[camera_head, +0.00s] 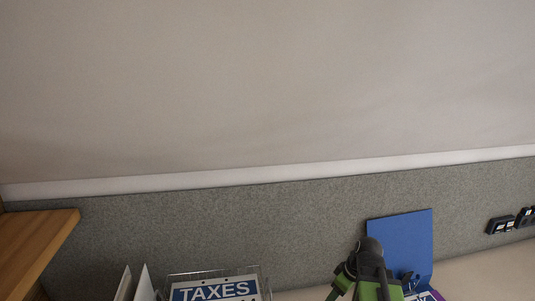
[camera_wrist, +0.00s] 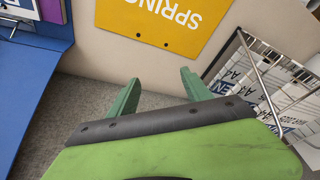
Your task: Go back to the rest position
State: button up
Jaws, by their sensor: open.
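My gripper (camera_wrist: 160,84) is open in the wrist view, with two green fingers apart and nothing between them. Beyond the fingers are a grey felt-like surface and a beige surface. A yellow sheet reading SPRING (camera_wrist: 165,18) appears upside down ahead of the fingers, apart from them. In the head view my green and black arm shows at the bottom, right of centre, in front of a blue panel (camera_head: 410,232). The fingertips cannot be made out clearly there.
A wire rack (camera_wrist: 248,48) with papers is right of the fingers; a blue holder (camera_wrist: 32,75) is left. The head view shows a TAXES sign (camera_head: 215,289), white folders (camera_head: 143,287), a wooden shelf (camera_head: 38,240) and black sockets (camera_head: 501,224). The upper wall is bare.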

jog(key=s+a+f+m+g+h, duration=0.1)
jog(key=s+a+m+g+h, duration=0.1)
jog(key=a+m, duration=0.5)
jog(key=s+a, duration=0.1)
jog(key=a, duration=0.3)
jog(key=shift+s+a+m, duration=0.25)
jog(key=shift+s+m, duration=0.15)
dwell(0.4)
